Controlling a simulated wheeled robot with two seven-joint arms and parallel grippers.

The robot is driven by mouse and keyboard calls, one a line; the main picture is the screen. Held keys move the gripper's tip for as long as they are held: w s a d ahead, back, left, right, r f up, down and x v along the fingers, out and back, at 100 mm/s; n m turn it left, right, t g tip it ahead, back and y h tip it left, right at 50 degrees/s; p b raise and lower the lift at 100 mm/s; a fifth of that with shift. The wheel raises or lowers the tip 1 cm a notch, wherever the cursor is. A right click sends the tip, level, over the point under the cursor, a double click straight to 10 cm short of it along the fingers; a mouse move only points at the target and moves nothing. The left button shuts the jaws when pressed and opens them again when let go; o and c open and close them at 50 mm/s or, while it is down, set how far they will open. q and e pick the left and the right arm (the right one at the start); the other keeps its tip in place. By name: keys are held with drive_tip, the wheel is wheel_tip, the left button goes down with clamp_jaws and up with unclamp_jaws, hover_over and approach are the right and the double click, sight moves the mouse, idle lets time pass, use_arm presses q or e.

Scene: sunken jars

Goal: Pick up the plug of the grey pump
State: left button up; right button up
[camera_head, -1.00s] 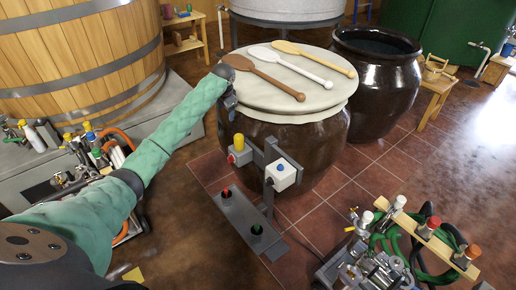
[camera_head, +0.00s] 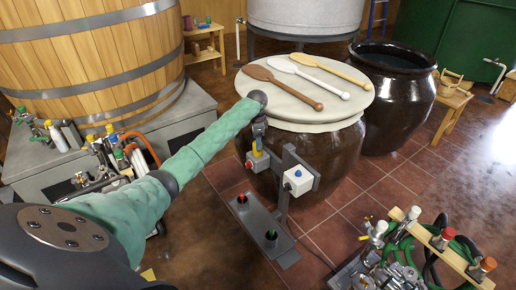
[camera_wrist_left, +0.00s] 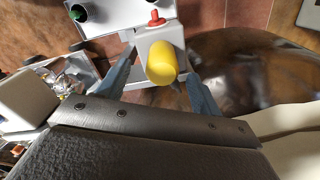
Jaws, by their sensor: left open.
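A yellow plug (camera_head: 256,151) sits upright in a pale socket box on a grey stand (camera_head: 283,200) in front of the covered jar. My left gripper (camera_head: 258,137) is just above it, pointing down. In the left wrist view the yellow plug (camera_wrist_left: 161,63) lies between the two spread fingers of my left gripper (camera_wrist_left: 160,72). The gripper is open, and I cannot tell whether a finger touches the plug. A red knob (camera_wrist_left: 156,18) shows beside the plug. I cannot tell which machine is the grey pump. My right gripper is out of view.
The brown jar (camera_head: 335,150) with three paddles on its lid is close behind the stand. Hoses and fittings (camera_head: 395,250) lie at lower right.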

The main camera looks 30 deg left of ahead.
use_arm(q)
drive_tip(key=f, duration=0.2)
drive_tip(key=f+p, duration=0.1)
drive_tip(key=f, duration=0.2)
drive_tip(key=shift+w+d+f, duration=0.15)
drive_tip(key=shift+w+f, duration=0.15)
drive_tip(key=shift+w, duration=0.1)
drive_tip(key=shift+f, duration=0.35)
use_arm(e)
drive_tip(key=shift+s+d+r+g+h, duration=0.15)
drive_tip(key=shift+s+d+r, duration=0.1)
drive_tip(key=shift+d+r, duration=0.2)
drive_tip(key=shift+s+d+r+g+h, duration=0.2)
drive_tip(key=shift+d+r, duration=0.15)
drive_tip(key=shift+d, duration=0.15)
use_arm(q)
drive_tip(key=c, duration=1.2)
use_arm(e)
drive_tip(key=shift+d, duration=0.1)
use_arm(q)
drive_tip(key=shift+r, duration=0.1)
